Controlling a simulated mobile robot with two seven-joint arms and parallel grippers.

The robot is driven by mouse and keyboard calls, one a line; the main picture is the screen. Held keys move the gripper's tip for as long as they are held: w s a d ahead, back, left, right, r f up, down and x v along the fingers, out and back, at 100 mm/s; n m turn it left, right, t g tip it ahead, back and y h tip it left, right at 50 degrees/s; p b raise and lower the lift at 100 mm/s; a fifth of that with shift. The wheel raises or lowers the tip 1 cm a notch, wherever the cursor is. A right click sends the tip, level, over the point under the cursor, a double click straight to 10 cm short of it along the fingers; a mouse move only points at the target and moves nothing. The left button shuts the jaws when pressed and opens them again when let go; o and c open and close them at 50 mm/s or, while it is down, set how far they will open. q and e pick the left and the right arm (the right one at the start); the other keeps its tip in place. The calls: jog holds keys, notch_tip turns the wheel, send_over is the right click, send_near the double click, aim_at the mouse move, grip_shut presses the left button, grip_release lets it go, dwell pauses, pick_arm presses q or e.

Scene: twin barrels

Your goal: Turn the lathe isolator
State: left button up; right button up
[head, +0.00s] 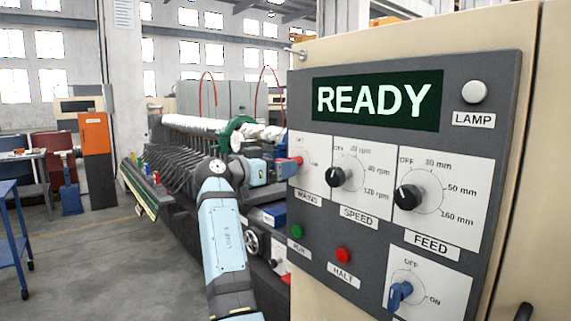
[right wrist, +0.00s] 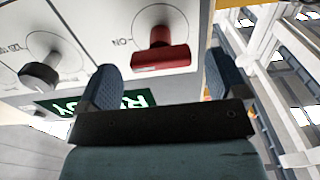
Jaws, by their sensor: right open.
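A red rotary switch (head: 298,160) sits at the upper left of the grey control panel (head: 330,240), above a partly covered label that seems to read MAINS. It also shows in the right wrist view (right wrist: 160,58), with an upside-down ON mark to its left. My right gripper (head: 281,168) is close in front of it. In the right wrist view its fingers (right wrist: 160,84) are open and empty, one to each side of the switch, which looks beyond the fingertips. A blue OFF/ON switch (head: 400,293) is at the panel's lower right; its label is out of view. My left gripper is not in view.
The panel carries a READY display (head: 375,100), a SPEED knob (head: 338,177), a FEED knob (head: 408,197), a green button (head: 297,231) and a red HALT button (head: 342,255). A long machine (head: 190,140) stands behind my arm. Open floor lies to the left.

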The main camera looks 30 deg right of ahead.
jog(key=shift+w+d, duration=0.15)
jog(key=shift+d, duration=1.3)
jog(key=shift+c, duration=0.4)
jog(key=c, duration=0.9)
jog(key=shift+o, duration=0.2)
